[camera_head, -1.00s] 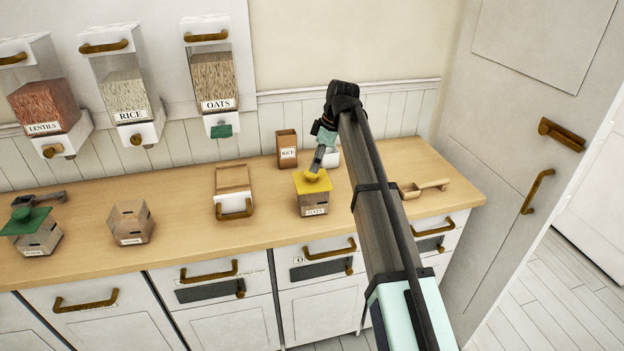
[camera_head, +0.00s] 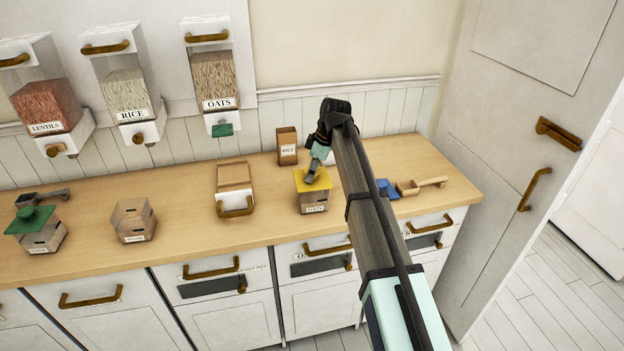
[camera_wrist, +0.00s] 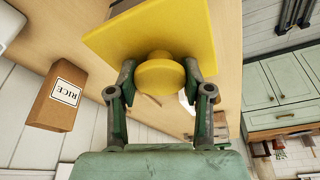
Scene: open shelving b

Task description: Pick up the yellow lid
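The yellow lid (camera_head: 318,184) is a square plate with a round knob on top. It sits on a small wooden box (camera_head: 313,203) on the counter, and no gap between them shows. My gripper (camera_head: 313,172) is over the lid, coming down from behind the right side. In the wrist view, the lid (camera_wrist: 115,36) fills the top middle. My gripper (camera_wrist: 160,72) has a finger on each side of the knob, both flush against its edges. In the head view, my gripper hides the knob.
A white-fronted box (camera_head: 234,190) stands to the left. A blue item (camera_head: 388,188) and a wooden scoop (camera_head: 416,186) lie to the right.

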